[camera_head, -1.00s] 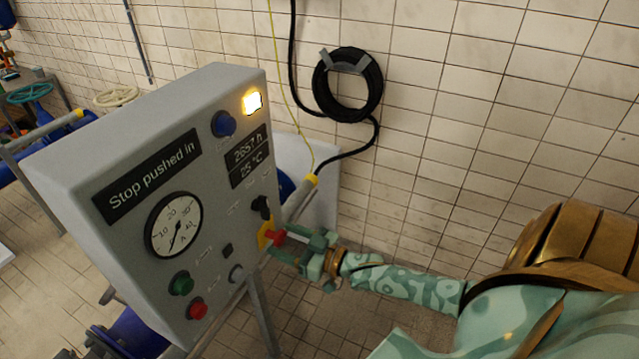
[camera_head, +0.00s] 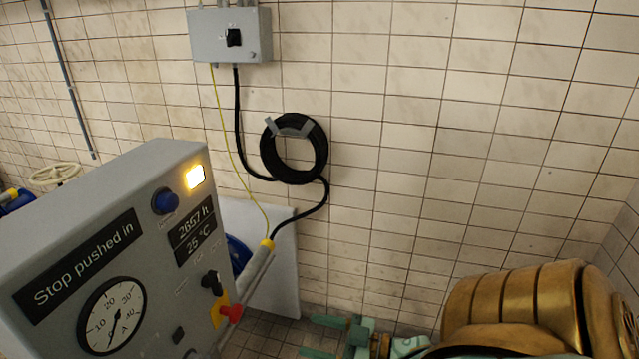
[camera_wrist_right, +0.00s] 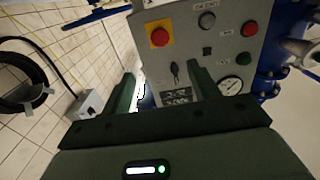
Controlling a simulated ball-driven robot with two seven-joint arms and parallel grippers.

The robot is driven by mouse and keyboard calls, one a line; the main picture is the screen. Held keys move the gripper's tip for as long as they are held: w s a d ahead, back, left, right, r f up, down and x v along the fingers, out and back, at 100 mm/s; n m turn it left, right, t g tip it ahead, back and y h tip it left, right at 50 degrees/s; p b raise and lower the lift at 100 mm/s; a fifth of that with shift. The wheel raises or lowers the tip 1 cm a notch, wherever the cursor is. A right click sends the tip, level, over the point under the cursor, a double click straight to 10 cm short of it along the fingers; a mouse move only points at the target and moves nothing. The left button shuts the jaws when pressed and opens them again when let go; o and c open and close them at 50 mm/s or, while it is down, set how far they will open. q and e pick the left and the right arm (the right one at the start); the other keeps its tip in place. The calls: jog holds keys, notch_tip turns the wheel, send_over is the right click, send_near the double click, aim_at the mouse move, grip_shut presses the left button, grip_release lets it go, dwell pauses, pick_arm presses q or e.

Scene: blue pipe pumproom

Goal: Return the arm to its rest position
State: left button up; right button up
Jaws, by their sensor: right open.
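My right gripper (camera_head: 335,338) is green and shows at the bottom of the head view, to the right of the control panel and apart from it. In the right wrist view its two fingers (camera_wrist_right: 160,90) are spread with nothing between them. The grey control panel (camera_head: 190,270) stands at the left of the head view, and it also shows beyond the fingers in the right wrist view (camera_wrist_right: 222,55). Its red stop button on a yellow plate (camera_head: 232,313) is clear of the gripper. Part of my right arm is out of frame at the bottom. My left gripper does not show.
A coiled black cable (camera_head: 293,148) hangs on the tiled wall below a grey switch box (camera_head: 215,45). A conduit with a yellow end (camera_head: 262,258) rises beside the panel's right edge. A cream handwheel (camera_head: 54,174) is at the far left. The wall area at right is bare.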

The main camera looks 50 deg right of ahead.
dwell(0.5)
jog(key=s+d+f+g+h+b, duration=0.25)
jog(key=s+f, duration=0.35)
jog(key=f, duration=0.5)
jog(key=s+d+f+g+h+b, duration=0.1)
jog(key=s+d+f+g+h, duration=0.4)
jog(key=f, duration=0.7)
jog(key=s+d+f+g+h+b, duration=0.1)
jog(key=s+d+f+g+b, duration=0.15)
jog(key=s+f, duration=0.65)
jog(key=s+a+f+g+b, duration=0.3)
jog(key=s+a+f, duration=0.2)
jog(key=f, duration=0.4)
jog(key=s+a+f+g+b, duration=0.25)
jog(key=s+a+f, duration=0.3)
jog(key=f, duration=0.35)
jog(key=w+a+f+y+b, duration=0.1)
jog(key=w+a+f+b, duration=0.2)
jog(key=a, duration=0.7)
jog(key=shift+f+m+y, duration=0.3)
jog(key=shift+f+y, duration=0.05)
jog(key=shift+f, duration=0.6)
